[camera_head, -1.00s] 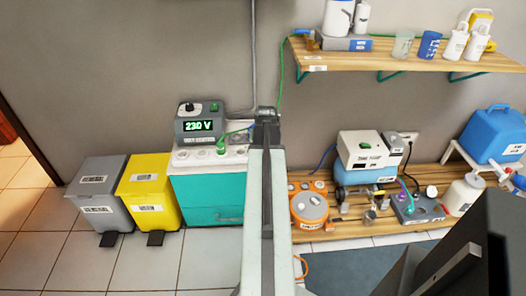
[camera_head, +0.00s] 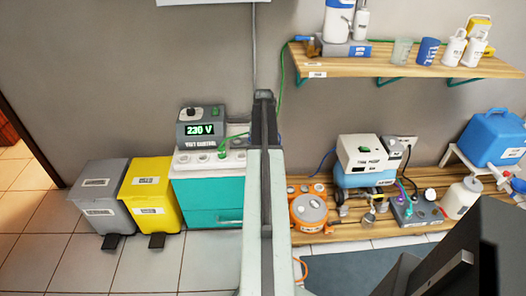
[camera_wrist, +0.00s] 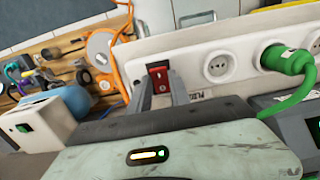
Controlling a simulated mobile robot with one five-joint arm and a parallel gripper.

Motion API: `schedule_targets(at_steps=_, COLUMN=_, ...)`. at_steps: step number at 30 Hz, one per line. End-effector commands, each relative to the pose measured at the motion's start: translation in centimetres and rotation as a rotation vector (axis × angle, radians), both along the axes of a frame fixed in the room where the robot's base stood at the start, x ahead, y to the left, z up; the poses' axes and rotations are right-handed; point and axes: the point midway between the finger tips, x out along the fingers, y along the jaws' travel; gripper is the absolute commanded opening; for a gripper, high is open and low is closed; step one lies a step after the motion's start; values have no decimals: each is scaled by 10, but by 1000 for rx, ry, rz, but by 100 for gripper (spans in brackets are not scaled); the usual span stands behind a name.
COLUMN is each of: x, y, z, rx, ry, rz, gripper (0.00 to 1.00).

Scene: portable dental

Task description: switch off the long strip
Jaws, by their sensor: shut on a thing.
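The long white strip (camera_head: 208,166) lies on top of the teal cabinet in the head view, its right end hidden behind my arm. In the wrist view the strip (camera_wrist: 191,57) runs across the upper part, with round sockets and a green plug (camera_wrist: 288,59) in one of them. A red rocker switch (camera_wrist: 158,80) is at its near-left end. My gripper (camera_wrist: 161,92) is at this end, its two grey fingers on either side of the switch and shut on it. Whether the rocker is pressed cannot be told. The head view hides the fingertips behind the arm.
A grey box reading 230 V (camera_head: 200,129) stands behind the strip. The teal cabinet (camera_head: 208,203) has grey and yellow bins (camera_head: 151,194) to its left. A wooden bench (camera_head: 345,233) with an orange device (camera_head: 309,209) and pump is at the right.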

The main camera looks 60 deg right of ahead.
Motion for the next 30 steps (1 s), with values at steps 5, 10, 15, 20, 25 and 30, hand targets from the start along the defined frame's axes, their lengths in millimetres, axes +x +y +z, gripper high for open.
schedule_targets(at_steps=5, x=-3, y=-1, z=0, rx=-3, ry=6, rz=-3, gripper=26)
schedule_targets(at_steps=10, x=-3, y=-1, z=0, rx=-3, ry=3, rz=-2, gripper=45)
schedule_targets(at_steps=15, x=-2, y=-1, z=0, rx=-3, ry=2, rz=-1, gripper=45)
schedule_targets(at_steps=20, x=-1, y=-1, z=8, rx=-3, ry=0, rz=-1, gripper=45)
schedule_targets(at_steps=25, x=-1, y=-2, z=34, rx=-2, ry=1, rz=-1, gripper=45)
schedule_targets(at_steps=30, x=-1, y=-3, z=66, rx=-3, ry=2, rz=-1, gripper=45)
